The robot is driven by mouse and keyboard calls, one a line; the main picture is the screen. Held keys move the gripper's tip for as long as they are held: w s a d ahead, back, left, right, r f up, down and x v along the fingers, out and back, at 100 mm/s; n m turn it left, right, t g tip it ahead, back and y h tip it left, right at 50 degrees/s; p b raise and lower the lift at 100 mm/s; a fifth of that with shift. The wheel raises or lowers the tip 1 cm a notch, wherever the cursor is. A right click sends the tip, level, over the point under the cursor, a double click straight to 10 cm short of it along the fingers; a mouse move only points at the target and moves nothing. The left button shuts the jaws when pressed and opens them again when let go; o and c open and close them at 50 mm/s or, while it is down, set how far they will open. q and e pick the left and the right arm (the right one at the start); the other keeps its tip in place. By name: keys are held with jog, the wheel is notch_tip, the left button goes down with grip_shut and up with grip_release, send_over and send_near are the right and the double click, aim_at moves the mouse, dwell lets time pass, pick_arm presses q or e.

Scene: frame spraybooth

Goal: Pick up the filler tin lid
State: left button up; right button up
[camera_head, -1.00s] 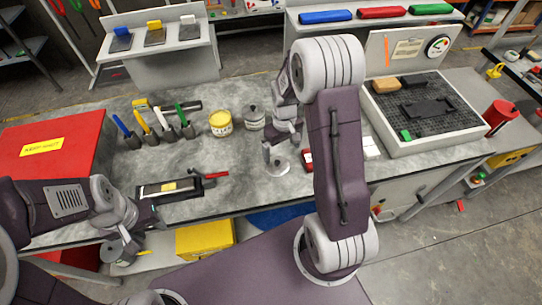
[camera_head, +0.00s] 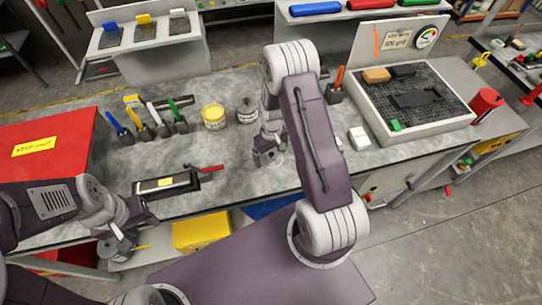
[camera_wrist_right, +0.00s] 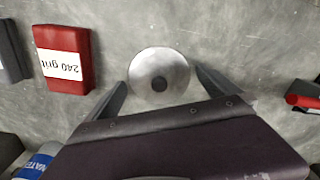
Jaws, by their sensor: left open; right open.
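The filler tin lid is a round silver disc with a darker knob at its centre (camera_wrist_right: 159,77), lying flat on the grey workbench (camera_head: 230,165). In the right wrist view it lies between the two spread fingers of my right gripper (camera_wrist_right: 161,88), with a gap on each side. In the head view my right gripper (camera_head: 268,158) is low over the bench and largely hides the lid. It is open and holds nothing. My left gripper (camera_head: 126,236) is open and empty by the bench's front edge at the left. A yellow tin (camera_head: 213,118) stands behind the right gripper.
A grey knobbed pot (camera_head: 246,111) stands beside the yellow tin. A red 240 grit block (camera_wrist_right: 68,42) lies left of the lid in the wrist view.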

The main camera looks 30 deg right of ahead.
aim_at(271, 153)
jog(key=c, duration=1.2)
jog(key=shift+r, duration=0.1)
jog(key=shift+r, duration=0.35)
notch_tip(271, 153, up, 3)
jog(key=shift+f+b, duration=0.15)
jog(key=shift+b, duration=0.35)
jog(key=s+r, duration=0.2)
jog(key=s, duration=0.2)
jog(key=s+a+r+b, duration=0.1)
jog(key=s+r, duration=0.2)
jog(key=s+a+r, duration=0.1)
jog(key=s+r, duration=0.1)
jog(key=s, duration=0.2)
jog(key=shift+s+r, duration=0.2)
jog(key=shift+s, duration=0.1)
